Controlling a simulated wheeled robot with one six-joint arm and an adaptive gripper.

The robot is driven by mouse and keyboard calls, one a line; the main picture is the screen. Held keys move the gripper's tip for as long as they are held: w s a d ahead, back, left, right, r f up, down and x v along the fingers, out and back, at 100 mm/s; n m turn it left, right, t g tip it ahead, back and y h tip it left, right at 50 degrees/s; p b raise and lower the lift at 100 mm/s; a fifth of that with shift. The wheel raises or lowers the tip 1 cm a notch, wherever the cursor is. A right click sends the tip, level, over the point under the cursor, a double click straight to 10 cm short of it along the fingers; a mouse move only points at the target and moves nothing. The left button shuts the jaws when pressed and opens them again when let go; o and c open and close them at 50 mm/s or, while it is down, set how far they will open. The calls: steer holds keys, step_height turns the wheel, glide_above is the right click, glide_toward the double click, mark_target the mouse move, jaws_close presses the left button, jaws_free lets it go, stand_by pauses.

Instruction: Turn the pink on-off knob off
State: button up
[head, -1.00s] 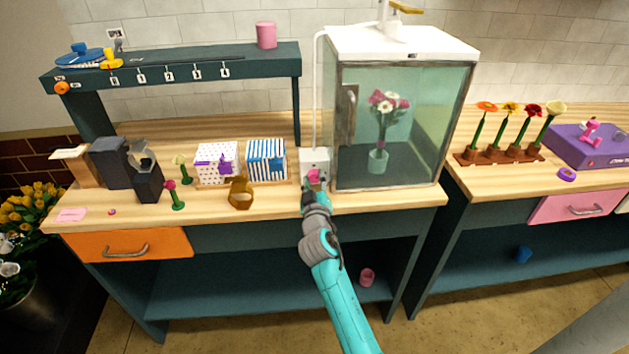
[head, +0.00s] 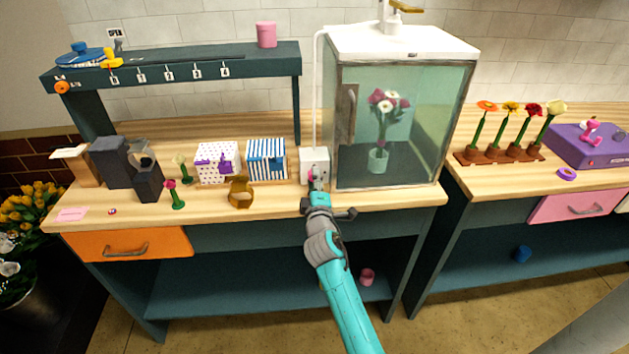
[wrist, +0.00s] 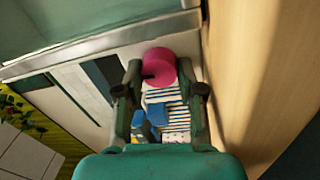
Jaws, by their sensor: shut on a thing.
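The pink knob (wrist: 159,66) shows in the wrist view as a round pink end with a dark mark on its left side. In the head view it is on the front of a small white box (head: 314,160), left of the glass cabinet (head: 395,125), and my gripper hides most of it. My gripper (head: 316,184) reaches it from the front. In the wrist view its two fingers (wrist: 158,74) are shut on the knob, one at each side. The cabinet holds a vase of pink and white flowers (head: 378,160).
A blue-striped box (head: 266,160), a dotted box (head: 215,164) and a brown ring-like holder (head: 241,193) stand left of the white box. A shelf (head: 200,66) spans above them. The wooden counter edge lies under my gripper.

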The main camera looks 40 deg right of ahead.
steer(key=shift+f+n, duration=0.15)
steer(key=shift+n, duration=0.35)
steer(key=o, duration=0.9)
